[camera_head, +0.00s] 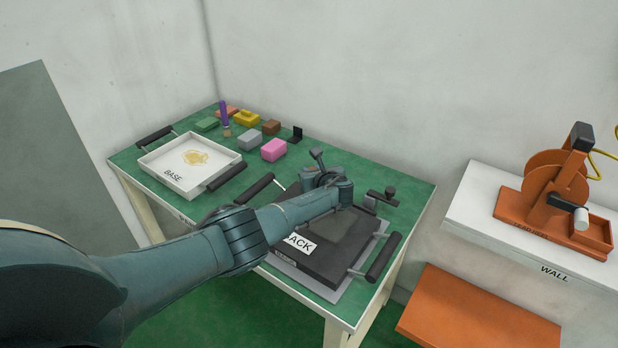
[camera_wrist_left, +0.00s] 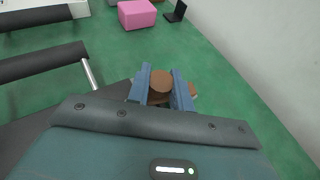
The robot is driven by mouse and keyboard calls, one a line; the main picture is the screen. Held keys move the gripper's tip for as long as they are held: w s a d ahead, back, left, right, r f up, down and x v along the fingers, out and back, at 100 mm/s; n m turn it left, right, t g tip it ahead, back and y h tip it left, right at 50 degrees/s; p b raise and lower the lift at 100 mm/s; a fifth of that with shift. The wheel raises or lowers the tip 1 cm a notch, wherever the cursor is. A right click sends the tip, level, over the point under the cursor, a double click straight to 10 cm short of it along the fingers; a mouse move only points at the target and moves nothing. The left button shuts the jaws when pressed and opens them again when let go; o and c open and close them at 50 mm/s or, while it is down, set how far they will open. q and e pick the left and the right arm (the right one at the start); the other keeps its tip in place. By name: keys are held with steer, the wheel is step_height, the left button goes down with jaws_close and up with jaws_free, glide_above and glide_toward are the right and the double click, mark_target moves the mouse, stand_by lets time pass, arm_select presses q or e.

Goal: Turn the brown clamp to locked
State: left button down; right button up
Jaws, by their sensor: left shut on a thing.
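The brown clamp shows in the left wrist view as a round brown knob (camera_wrist_left: 161,81) between the two blue fingers. A little more brown shows beyond the fingers, but the rest of the clamp is hidden. My left gripper (camera_wrist_left: 163,88) is shut on this knob. In the head view my left gripper (camera_head: 326,178) is over the far edge of the dark tray (camera_head: 318,278), and the clamp is hidden there. I cannot tell the clamp's turn position. My right gripper is not in view.
The dark tray has black side handles and a partly covered label ending in "ACK". A dark clamp (camera_head: 384,197) stands at its far right. A white tray marked BASE (camera_head: 172,180) holds yellowish grains. Several coloured blocks, including a pink one (camera_head: 274,149), lie behind on the green table.

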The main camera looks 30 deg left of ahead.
arm_select(q)
steer(key=shift+d+f+n+g+y+b, duration=0.25)
steer(key=shift+f+n+g+y+b, duration=0.1)
steer(key=shift+n+b, duration=0.2)
steer(key=shift+s+d+r+n+g+y+b, duration=0.15)
steer(key=shift+n+g+y+b, duration=0.3)
steer(key=shift+b, duration=0.5)
steer(key=shift+d+r+n+g+y+b, duration=0.15)
steer(key=shift+n+g+y+b, duration=0.2)
steer(key=shift+b, duration=0.4)
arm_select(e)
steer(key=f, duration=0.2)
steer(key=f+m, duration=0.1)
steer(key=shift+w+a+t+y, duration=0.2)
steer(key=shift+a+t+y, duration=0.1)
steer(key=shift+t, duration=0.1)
arm_select(q)
steer(key=shift+r, duration=0.1)
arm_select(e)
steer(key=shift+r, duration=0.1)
arm_select(q)
steer(key=c, duration=1.7)
jaws_free()
steer(key=o, duration=0.4)
steer(key=shift+o, duration=0.3)
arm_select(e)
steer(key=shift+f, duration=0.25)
